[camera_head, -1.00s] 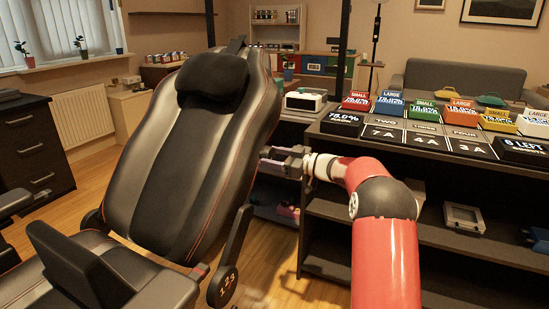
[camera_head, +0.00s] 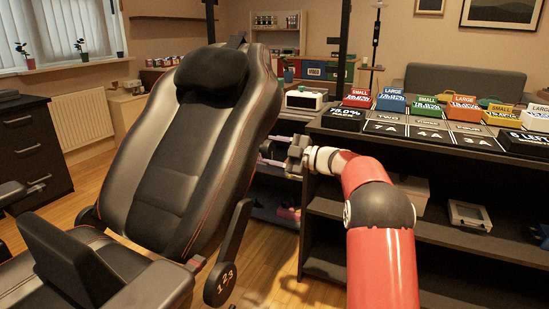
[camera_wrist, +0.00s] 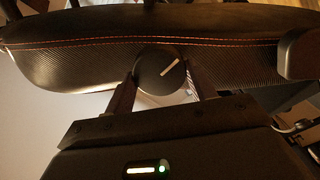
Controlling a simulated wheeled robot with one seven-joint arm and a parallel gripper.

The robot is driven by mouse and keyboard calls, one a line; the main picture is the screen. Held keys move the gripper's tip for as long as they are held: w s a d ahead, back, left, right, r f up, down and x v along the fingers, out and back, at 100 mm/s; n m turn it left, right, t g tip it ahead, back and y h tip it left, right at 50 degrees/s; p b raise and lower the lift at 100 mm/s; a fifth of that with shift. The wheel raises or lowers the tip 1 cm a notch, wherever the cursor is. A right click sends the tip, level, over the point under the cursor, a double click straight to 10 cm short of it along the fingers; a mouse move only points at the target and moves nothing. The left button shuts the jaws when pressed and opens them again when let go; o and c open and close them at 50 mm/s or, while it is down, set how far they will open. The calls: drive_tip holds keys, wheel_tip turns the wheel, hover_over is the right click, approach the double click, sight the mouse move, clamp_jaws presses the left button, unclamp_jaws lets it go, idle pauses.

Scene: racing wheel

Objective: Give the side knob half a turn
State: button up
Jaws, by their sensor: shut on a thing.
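The side knob (camera_wrist: 156,76) is a round black dial with a white line, on the carbon-textured side of the black seat. In the wrist view, its line points up and to the right. My gripper (camera_wrist: 162,80) has one finger on each side of the knob and is shut on it. In the head view, my gripper (camera_head: 282,157) reaches left to the right edge of the reclined backrest (camera_head: 190,150).
A lever with a numbered disc (camera_head: 220,284) hangs at the chair's lower right side. Wooden floor (camera_head: 262,262) is clear between chair and shelves.

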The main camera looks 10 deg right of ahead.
drive_tip(key=n+b, duration=0.1)
drive_tip(key=n, duration=0.1)
drive_tip(key=n+b, duration=0.1)
drive_tip(key=shift+f+n+b, duration=0.25)
drive_tip(key=shift+n+b, duration=0.1)
drive_tip(key=shift+n, duration=0.05)
drive_tip(key=n+b, duration=0.2)
drive_tip(key=n, duration=0.1)
drive_tip(key=shift+a+f+n+b, duration=0.1)
drive_tip(key=shift+f+n+b, duration=0.05)
drive_tip(key=shift+n+b, duration=0.2)
drive_tip(key=n+b, duration=0.4)
drive_tip(key=n, duration=0.2)
drive_tip(key=shift+f+b, duration=0.1)
drive_tip(key=shift+b, duration=0.3)
drive_tip(key=n+b, duration=0.1)
drive_tip(key=n, duration=0.5)
drive_tip(key=shift+n+b, duration=0.3)
drive_tip(key=shift+n, duration=0.05)
drive_tip(key=n, duration=0.6)
drive_tip(key=shift+w+n, duration=0.15)
drive_tip(key=shift+n, duration=0.15)
drive_tip(key=shift+d, duration=0.2)
drive_tip(key=o, duration=1)
